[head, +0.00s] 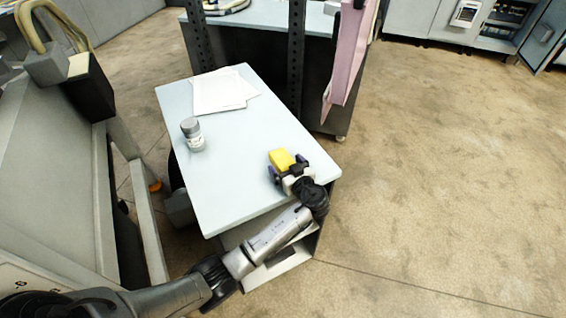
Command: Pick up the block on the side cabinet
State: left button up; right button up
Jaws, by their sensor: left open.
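A yellow block (281,159) lies on the light top of the side cabinet (232,188), near its right edge. My left gripper (287,171) is at the block, with its dark fingers on either side of it. The jaws are open, and the near part of the block is hidden by the gripper. I cannot tell whether the fingers touch the block. My right gripper is not in view.
A small grey-capped bottle (193,136) stands on the cabinet's left side. White paper sheets (220,91) lie at its back. A dark perforated post (296,55) and a pink hanging sheet (349,55) stand behind. A grey machine (45,180) is at left. The floor at right is clear.

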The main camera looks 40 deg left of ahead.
pick_arm(q)
jog(key=shift+w+a, duration=0.1)
jog(key=shift+a, duration=0.25)
jog(key=shift+d, duration=0.1)
jog(key=c, duration=1.1)
